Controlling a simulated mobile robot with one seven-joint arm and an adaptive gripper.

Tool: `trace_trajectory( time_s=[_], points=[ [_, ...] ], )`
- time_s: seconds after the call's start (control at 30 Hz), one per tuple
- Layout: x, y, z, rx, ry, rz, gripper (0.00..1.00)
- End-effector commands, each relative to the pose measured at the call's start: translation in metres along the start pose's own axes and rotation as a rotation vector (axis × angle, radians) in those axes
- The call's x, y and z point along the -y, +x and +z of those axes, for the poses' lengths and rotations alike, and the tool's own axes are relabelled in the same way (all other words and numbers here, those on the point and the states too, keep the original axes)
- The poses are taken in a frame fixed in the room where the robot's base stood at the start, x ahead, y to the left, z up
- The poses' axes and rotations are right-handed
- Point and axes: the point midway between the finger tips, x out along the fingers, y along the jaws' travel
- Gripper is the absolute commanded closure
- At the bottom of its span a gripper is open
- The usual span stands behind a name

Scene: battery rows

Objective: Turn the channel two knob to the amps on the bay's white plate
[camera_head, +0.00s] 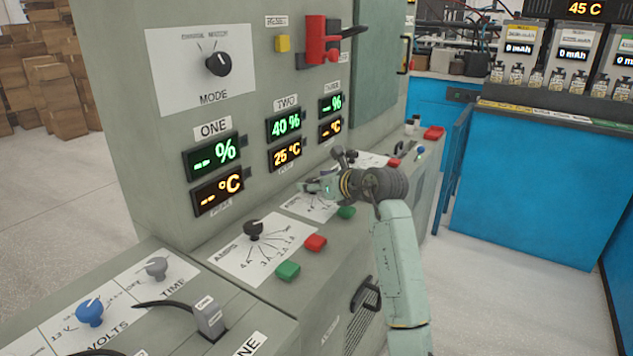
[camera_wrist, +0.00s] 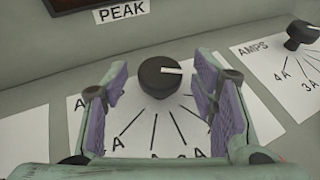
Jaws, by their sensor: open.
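The channel two knob (camera_wrist: 160,77) is black and round, with a white pointer line aimed right in the wrist view. It sits on a white dial plate (camera_wrist: 150,125) with radiating lines and amp marks, partly covered by my fingers. That plate also shows in the head view (camera_head: 312,208), below the TWO displays (camera_head: 285,140), where the knob is hidden. My gripper (camera_wrist: 160,88) is open, its purple-padded fingers on either side of the knob with gaps showing. In the head view my gripper (camera_head: 322,187) is over this plate. White labels on the battery bays (camera_head: 522,33) are too small to read.
The channel one amps knob (camera_head: 254,229) stands to the left, near red (camera_head: 315,242) and green (camera_head: 288,270) buttons. Another amps knob (camera_wrist: 301,35) is at the right in the wrist view. The upright cabinet panel rises close behind the dials.

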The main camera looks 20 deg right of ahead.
Motion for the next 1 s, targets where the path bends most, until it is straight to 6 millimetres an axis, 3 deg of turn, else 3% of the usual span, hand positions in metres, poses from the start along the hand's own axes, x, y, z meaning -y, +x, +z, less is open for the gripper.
trace_trajectory(
  time_s=[0.17,0.83,1.0],
  points=[
    [0.0,-0.0001,-0.0002,0.0,0.0,0.0,0.48],
    [0.0,-0.0006,0.0001,0.0,0.0,0.0,0.93],
    [-0.0003,-0.0005,-0.0002,0.0,0.002,-0.007,0.94]
  ],
)
